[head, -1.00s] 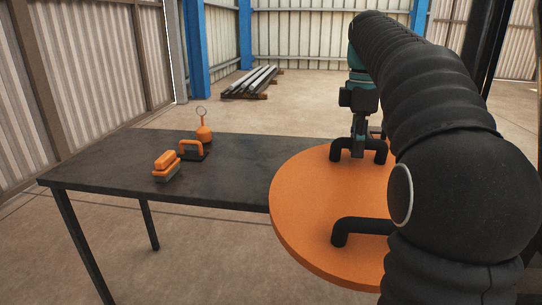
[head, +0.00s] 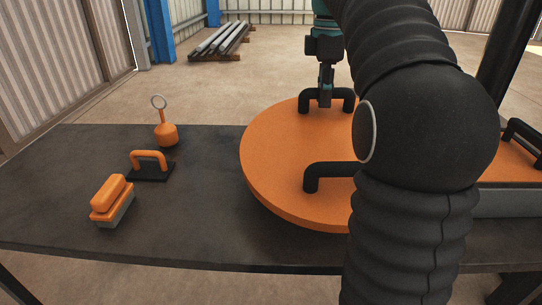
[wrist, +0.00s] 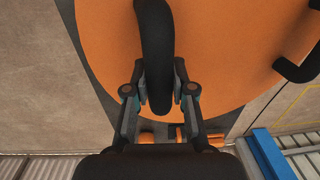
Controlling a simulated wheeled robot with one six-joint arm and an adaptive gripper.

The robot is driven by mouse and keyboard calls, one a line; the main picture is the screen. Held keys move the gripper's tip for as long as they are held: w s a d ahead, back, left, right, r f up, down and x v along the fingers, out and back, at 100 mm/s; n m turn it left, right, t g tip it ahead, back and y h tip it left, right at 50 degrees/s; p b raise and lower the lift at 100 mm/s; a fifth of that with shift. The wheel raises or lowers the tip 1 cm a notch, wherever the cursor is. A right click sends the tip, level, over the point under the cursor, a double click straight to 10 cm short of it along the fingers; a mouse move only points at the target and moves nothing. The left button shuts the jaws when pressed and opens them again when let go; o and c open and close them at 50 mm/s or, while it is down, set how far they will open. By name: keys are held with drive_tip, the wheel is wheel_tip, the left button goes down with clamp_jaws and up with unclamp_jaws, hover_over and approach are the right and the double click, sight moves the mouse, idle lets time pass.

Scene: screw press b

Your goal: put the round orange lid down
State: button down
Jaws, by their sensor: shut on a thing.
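The round orange lid (head: 285,150) is a wide flat disc with black bar handles. It is over the right half of the dark table in the head view. My gripper (head: 325,100) is shut on the far black handle (head: 347,97). In the wrist view my gripper (wrist: 160,75) has a finger on each side of that handle (wrist: 155,35), with the lid (wrist: 220,45) spread out behind it. The lid looks about level. Dark shade shows under its near left edge, but I cannot tell how large the gap to the table is. My arm hides the lid's right part.
The table (head: 60,215) holds an orange-and-grey block (head: 112,200), a black plate with an orange handle (head: 150,165) and an orange weight with a ring (head: 166,133) at left. At right stands an orange-topped grey thing (head: 505,165). Bare tabletop lies left of the lid.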

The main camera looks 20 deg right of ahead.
sight(275, 112)
drive_tip(key=w+a+f, duration=0.2)
drive_tip(key=a, duration=0.1)
drive_tip(key=w+a+f, duration=0.2)
drive_tip(key=a, duration=0.1)
drive_tip(key=w+a+f, duration=0.2)
drive_tip(key=w+a, duration=0.1)
drive_tip(key=shift+f, duration=0.35)
drive_tip(key=shift+s+f+b, duration=0.1)
drive_tip(key=shift+f+b, duration=0.55)
drive_tip(key=shift+f, duration=1.4)
drive_tip(key=c, duration=1)
unclamp_jaws()
drive_tip(key=r, duration=0.4)
drive_tip(key=r+p, duration=0.1)
drive_tip(key=r, duration=0.3)
drive_tip(key=r+p, duration=0.1)
drive_tip(key=r, duration=0.3)
drive_tip(key=shift+w, duration=0.35)
